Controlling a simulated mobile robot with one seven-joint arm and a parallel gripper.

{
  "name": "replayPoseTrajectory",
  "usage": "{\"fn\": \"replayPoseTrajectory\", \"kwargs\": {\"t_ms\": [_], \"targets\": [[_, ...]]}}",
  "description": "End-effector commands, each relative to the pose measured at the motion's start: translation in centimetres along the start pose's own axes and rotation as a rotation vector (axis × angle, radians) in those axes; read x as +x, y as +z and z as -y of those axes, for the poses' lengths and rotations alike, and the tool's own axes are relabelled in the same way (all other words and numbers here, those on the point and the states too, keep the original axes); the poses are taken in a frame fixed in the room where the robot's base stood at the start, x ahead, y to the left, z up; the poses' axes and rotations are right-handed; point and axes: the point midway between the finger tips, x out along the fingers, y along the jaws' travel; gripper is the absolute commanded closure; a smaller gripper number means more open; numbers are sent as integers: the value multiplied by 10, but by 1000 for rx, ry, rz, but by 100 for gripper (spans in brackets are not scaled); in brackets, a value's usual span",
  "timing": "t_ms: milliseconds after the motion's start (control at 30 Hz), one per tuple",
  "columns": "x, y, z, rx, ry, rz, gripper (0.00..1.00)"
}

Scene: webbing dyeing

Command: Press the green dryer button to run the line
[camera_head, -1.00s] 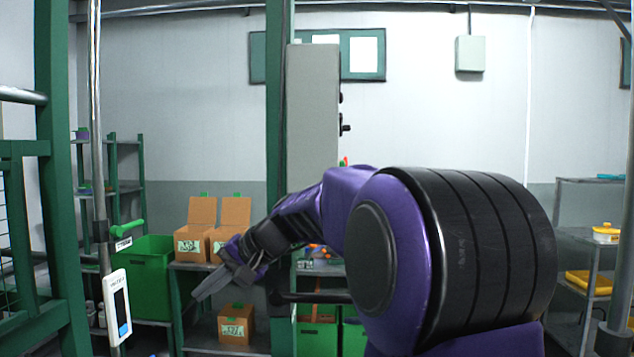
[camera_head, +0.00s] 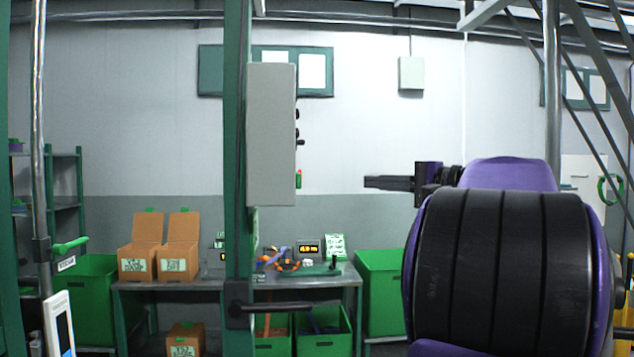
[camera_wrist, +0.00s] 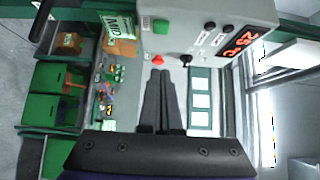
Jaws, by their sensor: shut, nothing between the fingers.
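The grey control cabinet (camera_head: 270,135) stands on a green post, its panel face turned right and seen edge-on. In the wrist view the panel (camera_wrist: 185,20) shows a green button (camera_wrist: 161,27), with a red knob (camera_wrist: 157,60) near it. In the head view a small green button (camera_head: 298,183) sticks out low on that face. My gripper (camera_head: 366,182) is to the right of the cabinet, pointing left at about the button's height, with a clear gap between. Its fingers are together and empty; they also show in the wrist view (camera_wrist: 160,75).
Black knobs (camera_head: 297,114) protrude above the button; a red display (camera_wrist: 240,47) is on the panel. A bench (camera_head: 355,275) with small parts stands behind, with green bins (camera_head: 380,285) and cardboard boxes (camera_head: 145,250). The air between gripper and panel looks free.

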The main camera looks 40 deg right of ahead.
Motion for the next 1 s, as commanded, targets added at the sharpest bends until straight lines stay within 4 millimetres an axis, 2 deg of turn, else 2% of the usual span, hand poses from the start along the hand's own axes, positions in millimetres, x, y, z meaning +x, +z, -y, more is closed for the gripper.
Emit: {"fn": "replayPoseTrajectory", "kwargs": {"t_ms": [167,267,633,800,1000], "targets": [[10,0,0,1,1,2,100],[25,1,0,1,1,3,100],[103,1,0,2,1,4,100],[120,20,0,0,1,2,100],[128,28,-1,1,1,1,100]]}}
